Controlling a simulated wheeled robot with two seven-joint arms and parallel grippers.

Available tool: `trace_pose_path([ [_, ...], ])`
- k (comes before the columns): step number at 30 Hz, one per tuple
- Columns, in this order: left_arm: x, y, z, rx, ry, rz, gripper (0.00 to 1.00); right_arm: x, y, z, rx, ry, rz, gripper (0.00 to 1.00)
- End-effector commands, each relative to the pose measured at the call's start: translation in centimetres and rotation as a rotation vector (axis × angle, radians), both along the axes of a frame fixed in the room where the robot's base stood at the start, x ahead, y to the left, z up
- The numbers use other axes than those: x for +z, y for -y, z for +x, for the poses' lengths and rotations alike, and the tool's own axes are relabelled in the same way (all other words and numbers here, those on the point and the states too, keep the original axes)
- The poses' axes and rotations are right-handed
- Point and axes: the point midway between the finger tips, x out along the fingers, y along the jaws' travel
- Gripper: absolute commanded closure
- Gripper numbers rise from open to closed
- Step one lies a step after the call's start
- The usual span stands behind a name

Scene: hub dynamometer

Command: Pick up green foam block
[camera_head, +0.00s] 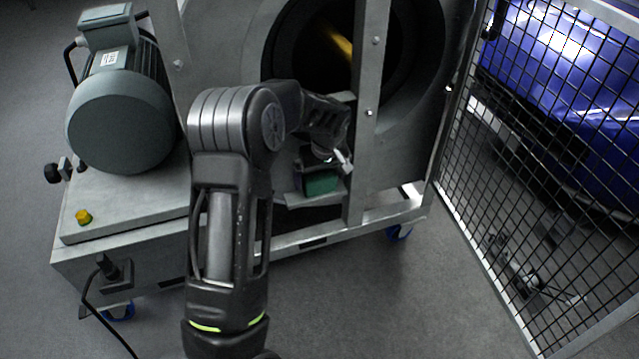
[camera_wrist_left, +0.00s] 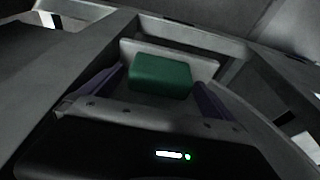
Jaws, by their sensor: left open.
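The green foam block (camera_head: 321,182) sits on a small grey ledge low on the front of the dynamometer frame. My left gripper (camera_head: 338,158) is just above the block in the head view, and its wrist partly covers that area. In the left wrist view the green block (camera_wrist_left: 160,72) rests on the light ledge. The two dark purple fingers of my open left gripper (camera_wrist_left: 158,84) stand on either side of it, apart from it. Whether the block lies fully between the fingertips in depth is hard to tell. My right gripper is not in view.
The grey dynamometer (camera_head: 395,150) has a large round opening above the ledge and an upright bar right of the block. A motor (camera_head: 120,118) stands at left. A mesh gate (camera_head: 530,170) is at right, with a blue car body behind it.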

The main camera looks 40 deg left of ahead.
Motion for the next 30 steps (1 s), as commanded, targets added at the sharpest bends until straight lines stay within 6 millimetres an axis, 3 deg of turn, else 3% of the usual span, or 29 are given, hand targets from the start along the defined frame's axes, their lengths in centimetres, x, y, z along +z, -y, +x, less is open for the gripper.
trace_pose_path([
  [4, 0.01, 0.0, -0.01, 0.0, 0.0, 0.0, 0.02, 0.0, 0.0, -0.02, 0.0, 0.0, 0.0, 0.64],
  [24, 0.01, 0.0, 0.0, 0.0, 0.0, 0.0, 0.56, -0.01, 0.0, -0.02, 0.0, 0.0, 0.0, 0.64],
  [30, 0.02, 0.0, 0.0, 0.0, 0.0, 0.0, 0.57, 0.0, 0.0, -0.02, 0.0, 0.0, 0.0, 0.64],
])
